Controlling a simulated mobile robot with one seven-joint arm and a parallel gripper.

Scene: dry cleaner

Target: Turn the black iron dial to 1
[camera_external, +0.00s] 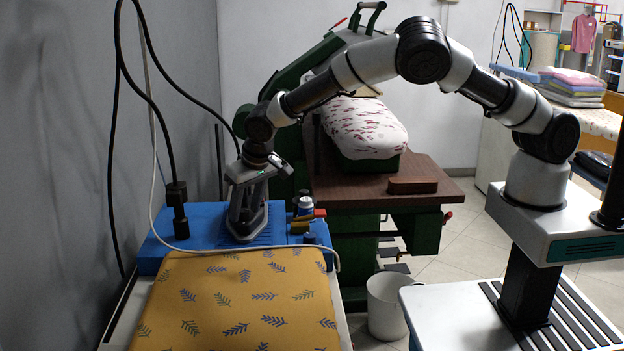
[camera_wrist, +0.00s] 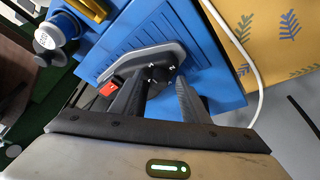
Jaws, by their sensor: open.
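The black dial (camera_wrist: 160,73) shows in the camera_wrist view, small and dark with white marks beside it, on a grey panel (camera_wrist: 115,66) set on a blue unit (camera_wrist: 212,62). A red switch (camera_wrist: 108,89) is on the same panel, left of the dial. My gripper (camera_wrist: 161,82) is open and points down at the panel. Its two fingers appear on either side of the dial; whether they touch it cannot be told. The dial's setting is not readable. In the camera_external view my gripper (camera_external: 246,232) is over the blue unit (camera_external: 180,218) and hides the dial.
A yellow leaf-patterned ironing board (camera_external: 235,310) adjoins the blue unit. A small white-and-blue container (camera_external: 305,206) and coloured blocks stand at its right. A pale cable (camera_wrist: 258,75) runs past the unit, and black cords (camera_external: 115,130) hang at the left wall.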

